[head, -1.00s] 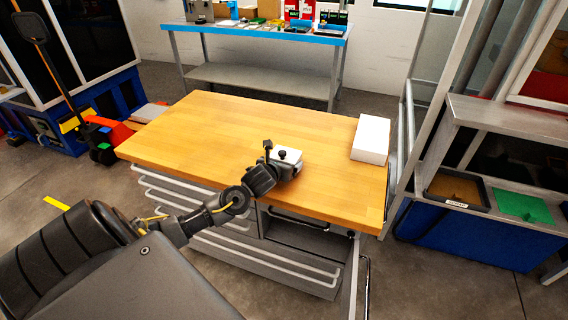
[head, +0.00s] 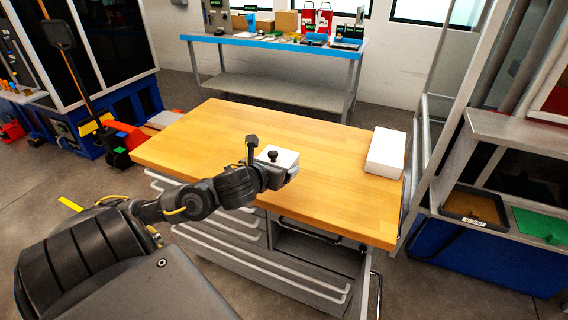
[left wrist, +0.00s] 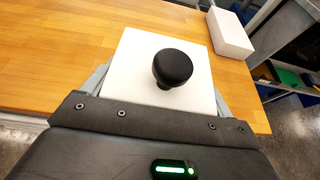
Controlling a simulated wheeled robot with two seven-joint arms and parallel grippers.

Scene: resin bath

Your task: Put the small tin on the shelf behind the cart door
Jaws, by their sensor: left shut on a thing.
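The small tin (head: 280,155) looks like a white square block with a black knob on top. My left gripper (head: 284,170) is shut on it above the front part of the cart's wooden top. In the left wrist view the tin (left wrist: 135,75) sits level between the two fingers, knob up. The cart (head: 240,120) has drawers at the front left and an open, dark shelf compartment (head: 318,248) at the front right. A thin upright frame with a handle (head: 375,290) at its right side may be the door, seen edge-on. My right gripper is not in view.
A white box (head: 385,152) lies on the cart top's right end; the rest of the top is clear. A metal frame and a bench with trays (head: 475,205) stand close at the right. A blue-edged table (head: 270,42) stands behind.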

